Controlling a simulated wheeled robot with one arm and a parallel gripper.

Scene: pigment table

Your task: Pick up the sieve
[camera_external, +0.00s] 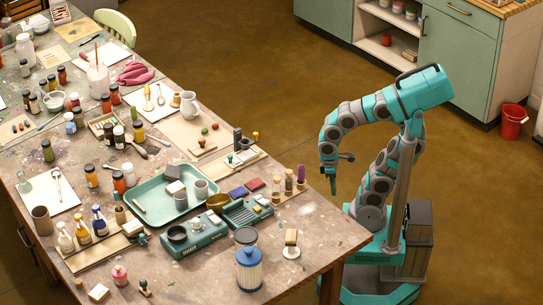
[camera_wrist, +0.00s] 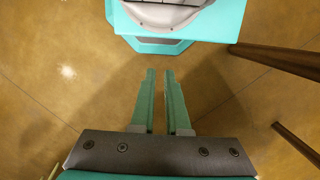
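I cannot pick out the sieve for certain. No sieve shows in the wrist view.
The paint-stained table (camera_external: 310,215) is crowded with jars, bottles, a teal tray (camera_external: 150,213) and teal devices (camera_external: 195,238). Brown legs (camera_wrist: 280,62) show at right in the wrist view. Green cabinets (camera_external: 458,50) and a red bucket (camera_external: 512,121) stand behind. Floor (camera_external: 265,90) behind the table is clear.

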